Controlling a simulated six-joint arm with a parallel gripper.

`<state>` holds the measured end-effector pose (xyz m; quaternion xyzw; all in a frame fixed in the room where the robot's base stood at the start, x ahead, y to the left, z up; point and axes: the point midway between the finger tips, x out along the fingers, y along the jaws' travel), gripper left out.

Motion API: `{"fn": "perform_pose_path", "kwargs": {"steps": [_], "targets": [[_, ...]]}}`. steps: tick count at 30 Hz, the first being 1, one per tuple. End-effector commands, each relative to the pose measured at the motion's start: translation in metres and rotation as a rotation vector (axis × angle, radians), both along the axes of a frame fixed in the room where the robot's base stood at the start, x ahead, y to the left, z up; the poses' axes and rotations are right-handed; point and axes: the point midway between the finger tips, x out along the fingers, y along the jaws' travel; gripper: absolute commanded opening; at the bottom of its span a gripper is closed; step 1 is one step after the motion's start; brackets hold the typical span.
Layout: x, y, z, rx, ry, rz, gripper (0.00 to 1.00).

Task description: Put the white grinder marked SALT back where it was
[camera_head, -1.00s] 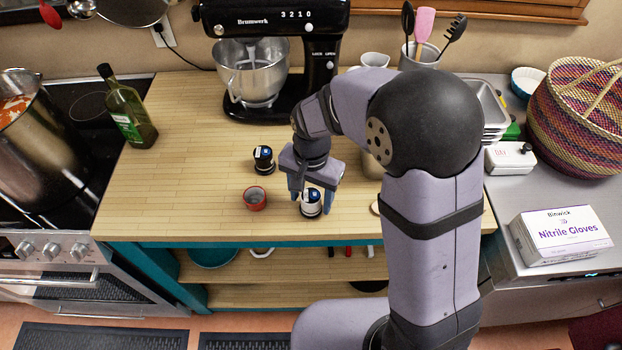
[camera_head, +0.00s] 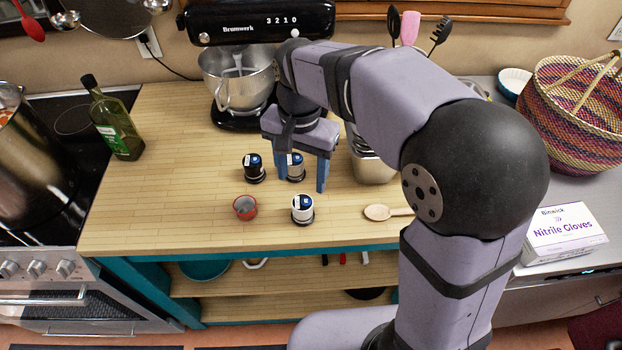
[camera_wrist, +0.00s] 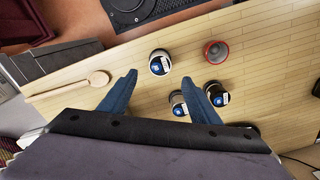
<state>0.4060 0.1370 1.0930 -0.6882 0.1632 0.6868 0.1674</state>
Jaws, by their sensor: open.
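A white grinder with a dark top (camera_head: 302,209) stands upright near the counter's front; it also shows in the wrist view (camera_wrist: 160,65). A second pale grinder with a dark top (camera_head: 296,170) stands behind it, partly hidden by my gripper; it also shows in the wrist view (camera_wrist: 179,107). A black grinder (camera_head: 254,170) stands left of that one. The labels are too small to read, so I cannot tell which says SALT. My gripper (camera_head: 301,184) is open and empty over the counter, by the rear pale grinder. Its fingers (camera_wrist: 162,78) show apart in the wrist view.
A small red cup (camera_head: 245,208) stands left of the front grinder. A wooden spoon (camera_head: 378,212) and a metal container (camera_head: 372,168) are to the right. The mixer (camera_head: 240,105) stands behind. An olive-green bottle (camera_head: 116,125) is at left; the counter between is clear.

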Motion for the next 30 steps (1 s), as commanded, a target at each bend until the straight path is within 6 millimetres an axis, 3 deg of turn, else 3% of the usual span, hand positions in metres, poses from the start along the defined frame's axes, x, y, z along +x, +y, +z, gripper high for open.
{"fn": "perform_pose_path", "kwargs": {"steps": [5, 10, 15, 21, 26, 30], "targets": [[-0.002, -0.005, -0.003, 0.0, 0.0, 0.01, 0.57], [-0.017, -0.037, -0.021, -0.002, 0.002, 0.085, 0.57], [-0.053, -0.084, -0.053, -0.004, 0.003, 0.225, 0.57], [-0.1, -0.123, -0.086, -0.006, 0.002, 0.38, 0.57], [-0.122, -0.135, -0.1, -0.007, 0.003, 0.451, 0.57], [-0.127, -0.138, -0.103, -0.008, 0.001, 0.47, 0.57]]}}
